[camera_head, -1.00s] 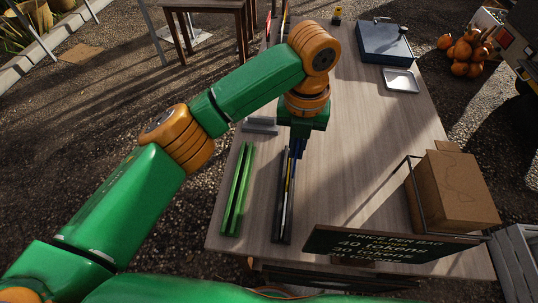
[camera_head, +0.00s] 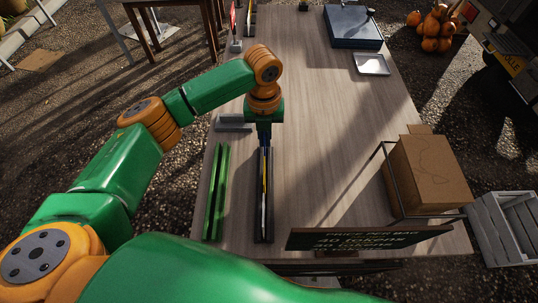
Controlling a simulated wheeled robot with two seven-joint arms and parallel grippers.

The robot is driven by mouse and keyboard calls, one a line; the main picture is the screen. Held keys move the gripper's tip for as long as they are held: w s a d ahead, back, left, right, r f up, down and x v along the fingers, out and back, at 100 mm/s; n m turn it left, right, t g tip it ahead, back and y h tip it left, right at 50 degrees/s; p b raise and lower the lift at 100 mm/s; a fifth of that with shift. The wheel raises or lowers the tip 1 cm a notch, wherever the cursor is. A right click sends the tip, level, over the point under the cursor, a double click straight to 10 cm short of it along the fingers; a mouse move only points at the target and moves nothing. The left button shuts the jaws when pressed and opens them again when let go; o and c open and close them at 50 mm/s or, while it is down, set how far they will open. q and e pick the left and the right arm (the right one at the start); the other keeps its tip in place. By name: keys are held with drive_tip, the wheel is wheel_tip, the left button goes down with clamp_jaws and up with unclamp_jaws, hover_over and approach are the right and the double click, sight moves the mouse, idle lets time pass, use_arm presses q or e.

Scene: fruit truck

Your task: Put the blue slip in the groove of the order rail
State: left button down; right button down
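The dark order rail (camera_head: 263,225) lies lengthwise near the front left of the table. Yellow and white slips (camera_head: 264,185) show in its groove. My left gripper (camera_head: 265,141) points down over the far end of this rail. A small patch of blue, apparently the blue slip (camera_head: 265,138), shows at its fingertips. The fingers are small and dark here, so I cannot tell whether they are shut on the slip or apart, or whether the slip's lower edge is in the groove. My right gripper is not in view.
A green rail (camera_head: 217,190) lies just left of the dark one, with a grey block (camera_head: 234,123) beyond it. A dark sign (camera_head: 365,240) stands at the front edge. A cardboard box (camera_head: 432,172) is at the right. The table's middle is clear.

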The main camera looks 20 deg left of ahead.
use_arm(q)
wheel_tip(320, 180, down, 4)
drive_tip(key=shift+s+r, duration=0.1)
drive_tip(key=shift+r, duration=0.15)
drive_tip(key=shift+f, duration=0.25)
drive_tip(key=shift+f, duration=0.1)
drive_tip(key=c, duration=1.1)
unclamp_jaws()
drive_tip(key=shift+o, duration=0.2)
drive_tip(key=shift+r, duration=0.25)
wheel_tip(320, 180, up, 12)
drive_tip(key=shift+f, duration=0.1)
drive_tip(key=shift+f, duration=0.1)
